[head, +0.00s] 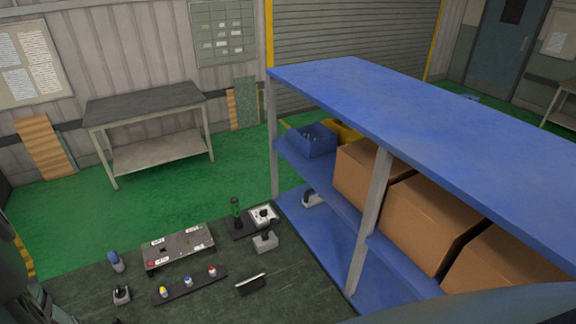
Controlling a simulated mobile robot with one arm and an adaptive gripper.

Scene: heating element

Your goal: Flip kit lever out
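I see no part that I can tell for sure is the kit lever. On the dark green work table (300,300) stands a grey box with an upright lever-like part (266,241). A white plate with a dark knob (263,215) lies just behind it. A small grey device with a dark stick (121,295) stands at the front left. A labelled grey panel box (180,248) lies at the table's middle left. The parts are too small to read any lever's position. My gripper is not in view.
A black strip with yellow, red and blue knobs (190,286), a black box (250,284), a blue-topped item (115,261) and a green upright item (236,208) share the table. A blue shelf (400,100) with cardboard boxes (430,220) borders its right. Green floor (140,215) is open behind.

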